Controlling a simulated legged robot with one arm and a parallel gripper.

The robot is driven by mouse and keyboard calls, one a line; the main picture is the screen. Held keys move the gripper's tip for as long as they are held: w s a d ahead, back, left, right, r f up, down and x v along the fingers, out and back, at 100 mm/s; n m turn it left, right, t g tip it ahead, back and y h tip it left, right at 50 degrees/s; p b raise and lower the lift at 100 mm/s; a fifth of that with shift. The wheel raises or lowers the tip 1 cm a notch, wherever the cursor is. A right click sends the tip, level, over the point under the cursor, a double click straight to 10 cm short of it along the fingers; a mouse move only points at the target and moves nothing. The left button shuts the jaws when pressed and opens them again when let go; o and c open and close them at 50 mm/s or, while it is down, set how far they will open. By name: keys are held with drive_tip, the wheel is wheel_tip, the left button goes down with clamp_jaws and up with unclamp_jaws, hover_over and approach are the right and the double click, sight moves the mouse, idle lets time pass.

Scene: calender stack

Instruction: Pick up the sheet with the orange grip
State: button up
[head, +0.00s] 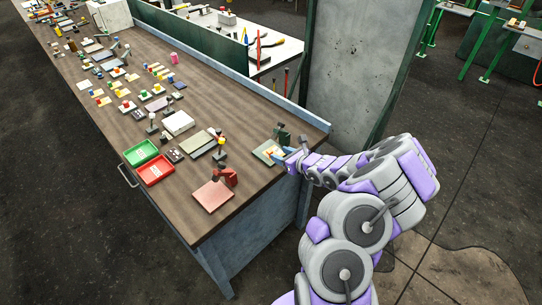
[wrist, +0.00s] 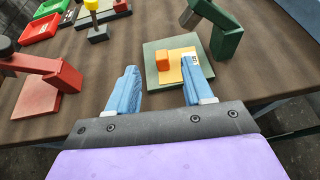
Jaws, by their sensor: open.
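The sheet (wrist: 182,72) is yellow-tan with an orange block grip (wrist: 162,67) on it and a small printed label at its far right. It lies on the grey-green base plate (wrist: 152,52) of a green stand (wrist: 228,35), whose arm leans over the plate's right side. In the head view, the base plate (head: 262,153) is at the bench's near right corner. In the wrist picture, the grip appears between the fingertips, nearer the right one. In the head view, my gripper (head: 287,159) is beside the plate's right side.
A red stand (head: 226,178) on a pinkish plate (head: 211,195) is left of the green stand. Red (head: 155,171) and green (head: 140,153) trays lie farther left. Several small sheets and blocks crowd the far bench. Bare wood (head: 251,178) lies between the two stands.

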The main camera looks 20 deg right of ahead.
sight(269, 151)
drive_tip(key=x, duration=0.3)
drive_tip(key=shift+w+f, duration=0.15)
drive_tip(key=shift+w, duration=0.05)
drive_tip(key=b+x, duration=0.1)
drive_tip(key=x, duration=0.1)
drive_tip(key=f+x, duration=0.1)
drive_tip(key=x, duration=0.1)
drive_tip(key=shift+a+f+b, duration=0.1)
drive_tip(key=shift+f+b, duration=0.05)
drive_tip(key=shift+b, duration=0.25)
drive_tip(key=shift+w, duration=0.25)
drive_tip(key=shift+c, duration=0.2)
clamp_jaws()
